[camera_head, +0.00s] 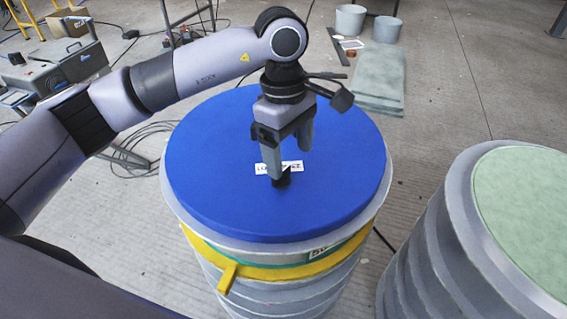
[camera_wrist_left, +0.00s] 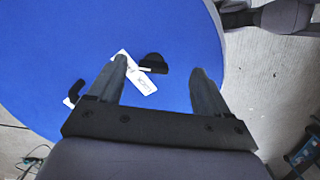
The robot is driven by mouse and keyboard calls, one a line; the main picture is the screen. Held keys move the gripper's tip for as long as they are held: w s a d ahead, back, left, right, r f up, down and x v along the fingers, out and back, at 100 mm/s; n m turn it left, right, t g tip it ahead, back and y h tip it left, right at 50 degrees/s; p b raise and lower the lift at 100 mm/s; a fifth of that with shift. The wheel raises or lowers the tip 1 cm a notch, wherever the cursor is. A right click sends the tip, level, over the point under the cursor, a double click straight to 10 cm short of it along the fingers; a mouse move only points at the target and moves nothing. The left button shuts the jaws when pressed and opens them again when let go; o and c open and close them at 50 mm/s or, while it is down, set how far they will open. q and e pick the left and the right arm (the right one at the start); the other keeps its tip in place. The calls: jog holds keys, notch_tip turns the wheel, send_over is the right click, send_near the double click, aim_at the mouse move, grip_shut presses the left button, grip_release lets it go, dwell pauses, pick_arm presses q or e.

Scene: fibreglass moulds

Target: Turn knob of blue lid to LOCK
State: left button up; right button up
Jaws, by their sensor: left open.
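The blue lid (camera_head: 215,165) lies flat on a ribbed grey drum. A small black knob (camera_head: 284,180) stands near the lid's middle beside a white label (camera_head: 293,167), whose lettering is partly hidden by a finger. My left gripper (camera_head: 290,164) points down over the knob, open and empty. In the left wrist view the knob (camera_wrist_left: 154,63) shows between the two fingertips (camera_wrist_left: 160,68), nearer the left one; I cannot tell how high the tips are above it. The label (camera_wrist_left: 138,76) runs beside the left finger. The knob's setting is unclear. My right gripper is out of view.
A yellow band (camera_head: 265,271) with a projecting tab circles the drum below the lid. Another drum with a pale green top (camera_head: 525,190) stands at right. Grey buckets (camera_head: 350,20) and flat slabs (camera_head: 380,75) are behind. A second black piece (camera_wrist_left: 76,92) shows on the lid.

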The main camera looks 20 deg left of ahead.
pick_arm(q)
jog(key=shift+w+a+r+t+y, duration=0.15)
jog(key=shift+w+a+r+y, duration=0.15)
jog(key=shift+a, duration=0.2)
jog(key=shift+w+a+r+t+y, duration=0.1)
jog(key=shift+w+a+t+y, duration=0.1)
jog(key=shift+w+a, duration=0.25)
notch_tip(320, 180, down, 7)
jog(key=shift+s, duration=0.15)
jog(key=c, duration=1.1)
jog(key=shift+o, duration=0.2)
